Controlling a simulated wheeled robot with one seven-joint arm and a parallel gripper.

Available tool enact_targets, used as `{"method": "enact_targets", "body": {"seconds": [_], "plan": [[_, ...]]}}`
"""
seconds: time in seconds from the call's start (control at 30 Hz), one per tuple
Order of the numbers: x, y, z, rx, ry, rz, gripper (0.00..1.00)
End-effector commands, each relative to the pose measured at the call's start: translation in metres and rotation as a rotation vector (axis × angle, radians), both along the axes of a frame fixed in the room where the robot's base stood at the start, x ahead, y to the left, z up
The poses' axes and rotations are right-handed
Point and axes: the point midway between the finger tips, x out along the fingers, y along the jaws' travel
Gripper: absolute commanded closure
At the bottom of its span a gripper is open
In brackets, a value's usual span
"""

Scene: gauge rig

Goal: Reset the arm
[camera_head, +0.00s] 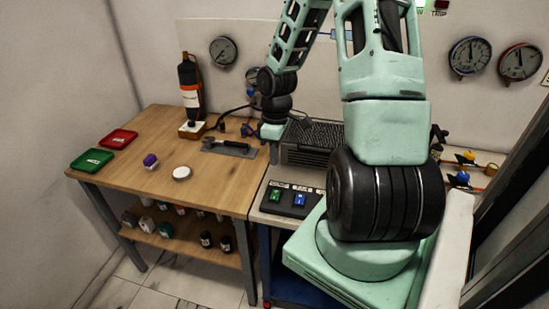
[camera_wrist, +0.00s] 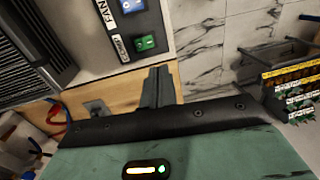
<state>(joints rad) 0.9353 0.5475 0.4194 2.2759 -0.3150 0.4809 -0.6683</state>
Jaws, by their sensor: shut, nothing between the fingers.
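My green arm rises from its base at the right of the head view, and its forearm comes down toward the bench. My gripper shows in the wrist view (camera_wrist: 158,80) as dark fingers closed together, with nothing between them. In that view the fingers stand over the wooden bench edge, just below the control panel with a green button (camera_wrist: 145,42) and a blue button (camera_wrist: 130,5). In the head view the wrist end is beside the grey vented box (camera_head: 305,155); the fingertips are not clear there.
The wooden bench (camera_head: 215,185) holds a red tray (camera_head: 118,139), a green tray (camera_head: 91,160), a purple-topped item (camera_head: 150,161), a white disc (camera_head: 181,173), a dark bottle (camera_head: 190,88) and a tool on a grey mat (camera_head: 213,151). Several gauges hang on the wall. The bench front is clear.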

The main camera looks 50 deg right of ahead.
Motion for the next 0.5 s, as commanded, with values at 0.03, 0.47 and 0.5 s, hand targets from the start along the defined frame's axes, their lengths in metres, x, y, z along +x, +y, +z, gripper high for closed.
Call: {"method": "enact_targets", "body": {"seconds": [0.03, 0.47, 0.5], "plan": [[0.0, 0.0, -0.0001, 0.0, 0.0, 0.0, 1.0], [0.0009, 0.0012, 0.0, -0.001, 0.0, 0.001, 1.0], [0.0022, 0.0047, 0.0009, -0.002, 0.0, 0.005, 1.0]]}}
